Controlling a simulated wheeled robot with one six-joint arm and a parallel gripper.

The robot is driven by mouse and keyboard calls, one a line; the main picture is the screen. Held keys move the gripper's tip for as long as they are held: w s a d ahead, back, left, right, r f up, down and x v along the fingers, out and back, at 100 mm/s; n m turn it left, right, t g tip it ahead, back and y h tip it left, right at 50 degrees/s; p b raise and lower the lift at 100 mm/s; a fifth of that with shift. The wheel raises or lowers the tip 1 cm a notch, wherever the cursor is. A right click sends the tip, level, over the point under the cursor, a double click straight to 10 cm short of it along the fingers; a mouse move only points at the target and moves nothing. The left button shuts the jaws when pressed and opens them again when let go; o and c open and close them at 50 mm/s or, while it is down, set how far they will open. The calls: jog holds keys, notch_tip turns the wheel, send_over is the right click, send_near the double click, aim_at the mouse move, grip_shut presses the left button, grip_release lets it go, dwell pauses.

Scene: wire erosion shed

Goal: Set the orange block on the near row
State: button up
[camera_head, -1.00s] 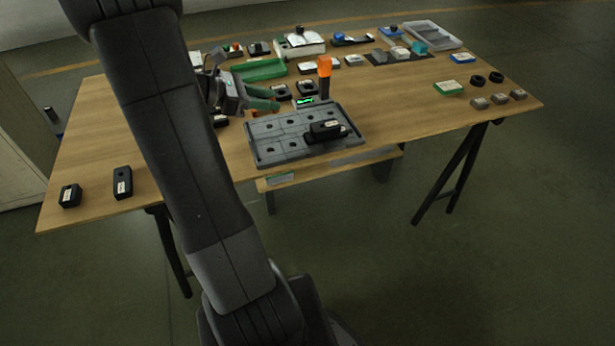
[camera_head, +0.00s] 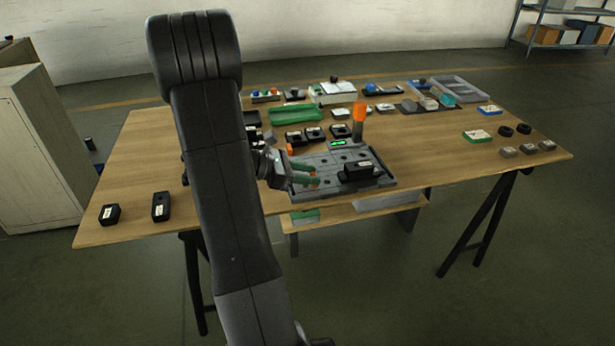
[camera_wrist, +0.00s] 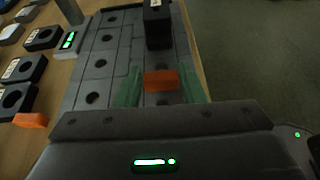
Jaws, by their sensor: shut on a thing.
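The small orange block (camera_wrist: 161,81) shows between the green fingers of my gripper (camera_wrist: 162,92) in the wrist view, and the fingers are shut on it. The block is over the near row, on the right side in the wrist view. I cannot tell whether it touches the tray.
A black block (camera_head: 357,174) stands on the near row, farther right. A second orange block (camera_wrist: 31,120) lies beside the tray. Black holed blocks (camera_head: 313,134), a green tray (camera_head: 296,113) and an orange-topped post (camera_head: 359,118) stand behind. The table's front left holds two black blocks (camera_head: 160,207).

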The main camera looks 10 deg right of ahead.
jog(key=shift+f, duration=0.1)
jog(key=shift+f, duration=0.15)
jog(key=o, duration=1)
jog(key=shift+o, duration=0.2)
jog(key=shift+r, duration=0.25)
jog(key=p+v, duration=0.1)
jog(key=v, duration=1.1)
jog(key=shift+f+p, duration=0.1)
jog(key=shift+p, duration=0.2)
